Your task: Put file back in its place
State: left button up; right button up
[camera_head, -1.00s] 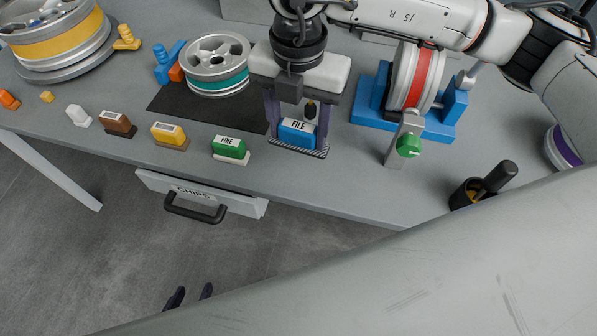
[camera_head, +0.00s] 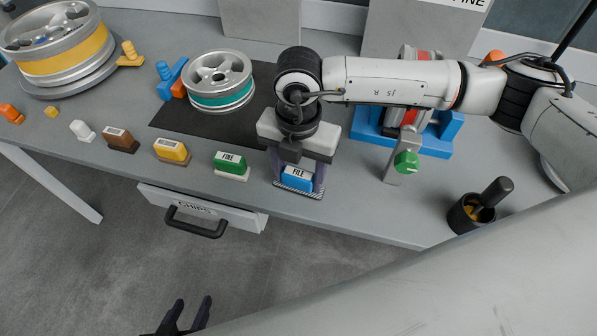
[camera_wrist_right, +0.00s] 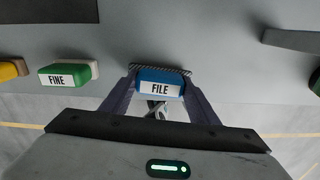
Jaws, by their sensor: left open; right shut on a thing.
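The file is a blue block labelled FILE (camera_head: 296,178) with a striped base. My right gripper (camera_head: 296,183) points down and is shut on it. In the right wrist view the file (camera_wrist_right: 160,85) sits between the two dark fingers. It is at the table's front edge, right of the green FINE block (camera_head: 231,163). I cannot tell whether its base touches the tabletop. My left gripper (camera_head: 186,316) is open and empty, low in front of the table, its fingers apart.
Yellow (camera_head: 171,149), brown (camera_head: 120,139) and white (camera_head: 83,130) blocks continue the row leftward. A teal-banded wheel (camera_head: 220,82) stands on a dark mat. A blue stand (camera_head: 436,138), a green-knobbed post (camera_head: 405,163) and a black cup (camera_head: 470,214) are to the right. A drawer (camera_head: 205,208) hangs below.

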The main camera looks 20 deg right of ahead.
aim_at(297, 167)
jog(key=shift+f, duration=0.25)
jog(key=shift+f, duration=0.2)
jog(key=o, duration=0.9)
jog(key=shift+r, duration=0.15)
jog(key=r, duration=0.3)
jog(key=w+r+b, duration=0.1)
jog(key=r, duration=0.4)
jog(key=shift+w+r+b, duration=0.25)
jog(key=shift+r+b, duration=0.1)
jog(key=shift+b, duration=0.05)
jog(key=shift+r, duration=0.7)
